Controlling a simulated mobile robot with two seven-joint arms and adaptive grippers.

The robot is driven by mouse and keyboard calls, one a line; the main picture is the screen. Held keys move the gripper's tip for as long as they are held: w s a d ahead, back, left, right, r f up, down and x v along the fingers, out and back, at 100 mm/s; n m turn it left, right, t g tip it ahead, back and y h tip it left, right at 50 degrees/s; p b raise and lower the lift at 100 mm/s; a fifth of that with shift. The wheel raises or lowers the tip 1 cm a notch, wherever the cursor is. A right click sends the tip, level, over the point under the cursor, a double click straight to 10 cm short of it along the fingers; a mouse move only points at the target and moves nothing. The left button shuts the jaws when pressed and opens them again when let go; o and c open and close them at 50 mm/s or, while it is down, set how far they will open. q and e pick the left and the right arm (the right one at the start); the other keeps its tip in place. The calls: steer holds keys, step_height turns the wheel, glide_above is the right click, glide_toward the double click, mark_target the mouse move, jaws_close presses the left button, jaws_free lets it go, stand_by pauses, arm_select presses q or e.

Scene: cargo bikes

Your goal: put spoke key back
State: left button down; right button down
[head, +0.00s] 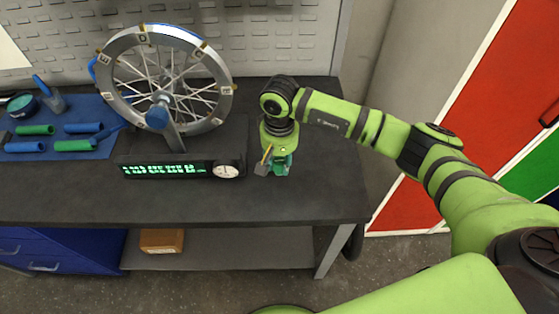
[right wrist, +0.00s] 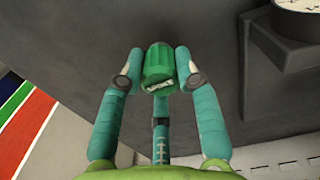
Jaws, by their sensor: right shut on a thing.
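My right gripper (head: 280,168) is over the right part of the dark bench top, pointing down. A blue mat (head: 72,150) with blue and green handles lies on the left of the bench, well away from my right gripper. My left gripper is not in view.
A spoked wheel (head: 207,122) stands in a truing stand between the mat and my right gripper. A display box with green text (head: 165,169) and a round dial (head: 228,171) sit in front of it. The bench front (head: 300,205) is clear.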

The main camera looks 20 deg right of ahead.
steer(key=shift+f, duration=0.85)
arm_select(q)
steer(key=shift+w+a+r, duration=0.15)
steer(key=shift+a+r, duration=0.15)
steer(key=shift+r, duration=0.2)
arm_select(e)
steer(key=shift+f, duration=0.1)
steer(key=shift+f, duration=0.2)
steer(key=c, duration=0.9)
jaws_free()
steer(key=shift+r, duration=0.1)
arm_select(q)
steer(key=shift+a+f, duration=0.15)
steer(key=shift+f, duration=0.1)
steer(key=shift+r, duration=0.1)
arm_select(e)
steer(key=shift+r, duration=0.1)
